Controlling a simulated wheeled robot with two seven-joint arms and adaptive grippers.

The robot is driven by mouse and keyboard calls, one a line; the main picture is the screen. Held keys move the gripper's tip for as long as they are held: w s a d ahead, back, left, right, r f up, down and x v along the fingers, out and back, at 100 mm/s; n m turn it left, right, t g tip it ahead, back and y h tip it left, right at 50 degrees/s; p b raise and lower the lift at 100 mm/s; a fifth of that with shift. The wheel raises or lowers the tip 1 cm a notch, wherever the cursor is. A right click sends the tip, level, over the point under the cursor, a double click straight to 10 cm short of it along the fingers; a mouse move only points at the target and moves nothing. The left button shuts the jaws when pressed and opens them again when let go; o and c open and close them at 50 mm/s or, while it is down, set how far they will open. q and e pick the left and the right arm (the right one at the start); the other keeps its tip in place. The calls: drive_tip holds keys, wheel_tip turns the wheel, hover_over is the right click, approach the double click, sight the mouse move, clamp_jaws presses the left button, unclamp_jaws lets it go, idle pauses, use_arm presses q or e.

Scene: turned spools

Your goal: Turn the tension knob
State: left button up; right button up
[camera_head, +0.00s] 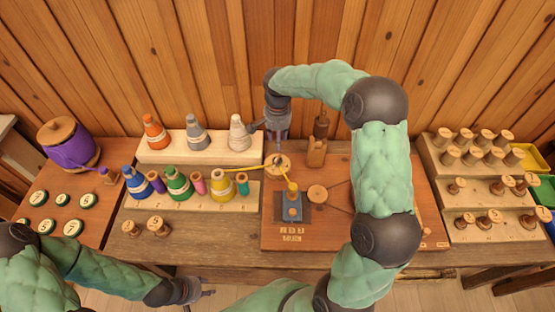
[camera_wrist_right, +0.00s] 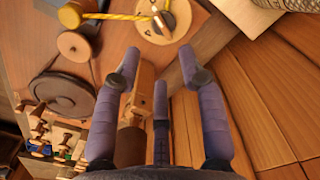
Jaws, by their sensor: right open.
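A round pale wooden dial (camera_head: 272,172) with a small knob on it lies on the brown work board; I take it as the tension knob. It shows at the top of the right wrist view (camera_wrist_right: 150,33), with a grey and orange knob piece (camera_wrist_right: 163,20) at its centre and small dark marks. A yellow thread runs across to it. My right gripper (camera_head: 279,148) points down just over the dial in the head view; in the wrist view its fingers (camera_wrist_right: 160,55) are spread and empty. My left gripper (camera_head: 200,294) is low at the front, its fingers small and partly cut off.
Coloured thread cones (camera_head: 179,184) stand on pale racks left of the board. A wooden post block (camera_head: 316,153) stands close right of the dial. A dark plate (camera_head: 292,208) is in front. Racks of wooden spools (camera_head: 474,155) are at the right. A purple pot (camera_head: 66,143) stands far left.

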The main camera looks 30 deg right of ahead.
sight(278, 159)
wheel_tip(278, 159, down, 10)
drive_tip(key=shift+f+b, duration=0.2)
drive_tip(key=shift+b, duration=0.75)
clamp_jaws()
